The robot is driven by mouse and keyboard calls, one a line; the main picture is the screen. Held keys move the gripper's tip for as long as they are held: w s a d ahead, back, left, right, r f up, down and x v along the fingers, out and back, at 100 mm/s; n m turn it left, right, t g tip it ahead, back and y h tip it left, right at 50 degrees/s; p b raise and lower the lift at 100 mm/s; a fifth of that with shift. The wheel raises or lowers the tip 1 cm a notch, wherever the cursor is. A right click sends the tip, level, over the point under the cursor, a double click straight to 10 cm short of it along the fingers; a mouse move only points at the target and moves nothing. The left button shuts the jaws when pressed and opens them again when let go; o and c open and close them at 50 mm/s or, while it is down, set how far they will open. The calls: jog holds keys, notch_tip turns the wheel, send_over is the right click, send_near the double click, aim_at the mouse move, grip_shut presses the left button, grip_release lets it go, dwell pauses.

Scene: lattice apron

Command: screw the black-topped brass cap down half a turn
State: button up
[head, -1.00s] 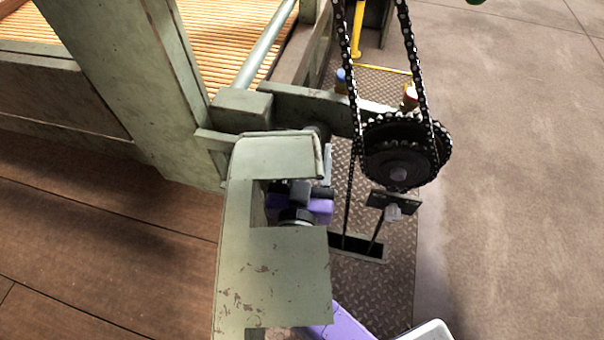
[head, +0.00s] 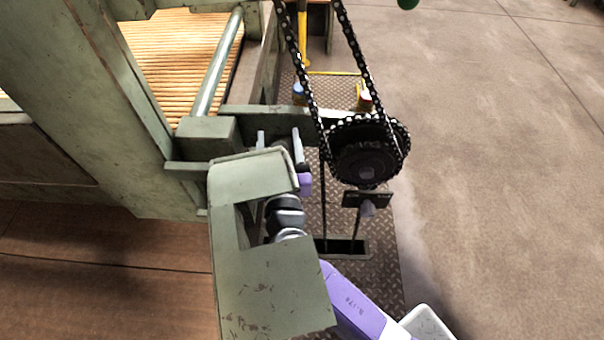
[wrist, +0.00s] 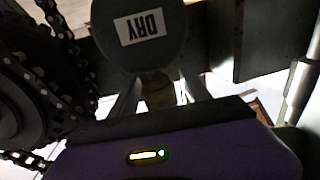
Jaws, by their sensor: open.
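In the wrist view a dark round part (wrist: 138,48) carries an upside-down white "DRY" label. A short brass piece (wrist: 158,88) shows just below it; the two look like the black-topped brass cap, but shadow hides the join. My gripper (head: 279,133) is open; its two pale fingers stand apart by the green crossbar in the head view. In the wrist view, the fingers of my gripper (wrist: 160,86) lie either side of the brass piece, with their tips partly hidden behind the dark part. I cannot tell whether they touch it. I cannot make out the cap in the head view.
A black sprocket and chain (head: 367,150) hang just right of my gripper, near in the wrist view too. A green frame post (head: 120,120) stands left. A green housing (head: 262,270) partly hides my arm. A blue-topped container (head: 298,94) stands beyond on the tread plate.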

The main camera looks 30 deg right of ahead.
jog(key=shift+w+a+r+n+t+y+p, duration=0.15)
jog(key=shift+n+t+y+p, duration=0.3)
jog(key=shift+n+y+p, duration=0.65)
jog(key=shift+s+a+r+n+t+y+p, duration=0.15)
jog(key=shift+n+t+y+p, duration=0.4)
jog(key=shift+y+p, duration=1.05)
jog(key=shift+w+a+f+n+y+p, duration=0.15)
jog(key=shift+f+n+y+p, duration=0.05)
jog(key=shift+n+y+p, duration=0.75)
jog(key=shift+a+f+y, duration=0.1)
jog(key=shift+f+y, duration=0.05)
jog(key=shift+y, duration=0.1)
jog(key=s+a+r+n+y, duration=0.1)
jog(key=s+r+n, duration=0.1)
jog(key=s, duration=1.1)
jog(key=shift+s+a+r+n+b, duration=0.15)
jog(key=shift+a+r+n+b, duration=0.2)
jog(key=shift+r, duration=0.3)
